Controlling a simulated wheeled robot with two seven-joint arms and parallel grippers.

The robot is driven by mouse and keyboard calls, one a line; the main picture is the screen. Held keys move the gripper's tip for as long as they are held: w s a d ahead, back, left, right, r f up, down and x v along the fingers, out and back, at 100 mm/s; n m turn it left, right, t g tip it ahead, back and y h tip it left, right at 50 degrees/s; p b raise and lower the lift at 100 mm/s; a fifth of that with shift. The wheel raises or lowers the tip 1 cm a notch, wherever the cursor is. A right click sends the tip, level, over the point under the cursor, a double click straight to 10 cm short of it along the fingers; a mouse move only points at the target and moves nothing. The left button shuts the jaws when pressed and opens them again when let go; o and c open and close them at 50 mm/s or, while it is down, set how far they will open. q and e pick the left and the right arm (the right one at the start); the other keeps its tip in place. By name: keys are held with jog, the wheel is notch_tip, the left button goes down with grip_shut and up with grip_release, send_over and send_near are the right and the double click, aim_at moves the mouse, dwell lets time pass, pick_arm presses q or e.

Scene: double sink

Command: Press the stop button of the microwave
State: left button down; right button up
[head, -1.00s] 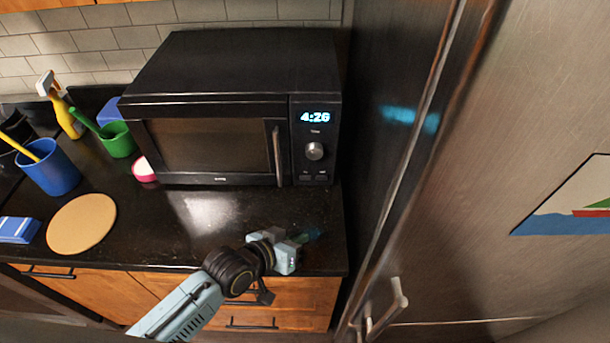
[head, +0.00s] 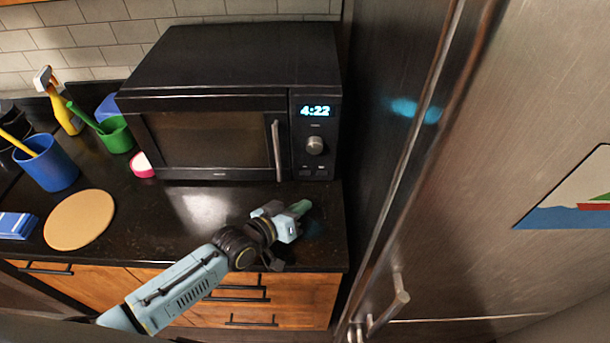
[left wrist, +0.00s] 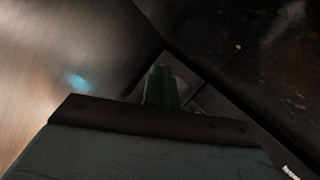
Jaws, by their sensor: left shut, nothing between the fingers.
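The black microwave (head: 225,105) stands on the dark counter with its door shut. Its control panel (head: 314,135) on the right side has a lit display reading 4:22, a round knob (head: 315,146) and two small buttons (head: 313,173) below the knob. I cannot read the button labels. My left gripper (head: 301,207) is shut and empty, over the counter in front of and below the panel, apart from the microwave. Its green fingers also show in the left wrist view (left wrist: 162,88). My right gripper is not in view.
The steel fridge (head: 490,150) with its handle (head: 388,310) stands close on the right. A tan round board (head: 79,220), a blue cup (head: 47,165), a green cup (head: 116,135), and a yellow spray bottle (head: 67,118) are at the left.

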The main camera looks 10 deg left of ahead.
aim_at(310, 175)
pick_arm(q)
jog(key=w+b, duration=0.1)
jog(key=w, duration=0.1)
jog(key=w+a+b, duration=0.1)
jog(key=w+b, duration=0.1)
jog(key=w, duration=0.1)
jog(key=shift+f, duration=0.2)
jog(key=shift+w+a+r+b, duration=0.1)
jog(key=shift+w+b, duration=0.3)
jog(key=shift+w, duration=0.05)
jog(key=shift+w+a+r+b, duration=0.1)
jog(key=shift+w+b, duration=0.25)
jog(key=shift+w, duration=0.1)
dwell(1.1)
jog(key=shift+w+a, duration=0.1)
jog(key=shift+w, duration=0.3)
jog(key=shift+w+a+b, duration=0.1)
jog(key=shift+w+b, duration=0.25)
jog(key=shift+b, duration=0.15)
dwell(0.3)
jog(key=shift+s+r+p, duration=0.1)
jog(key=shift+s+p, duration=0.4)
jog(key=shift+p, duration=0.1)
jog(key=shift+s+d, duration=0.2)
jog(key=shift+s, duration=0.05)
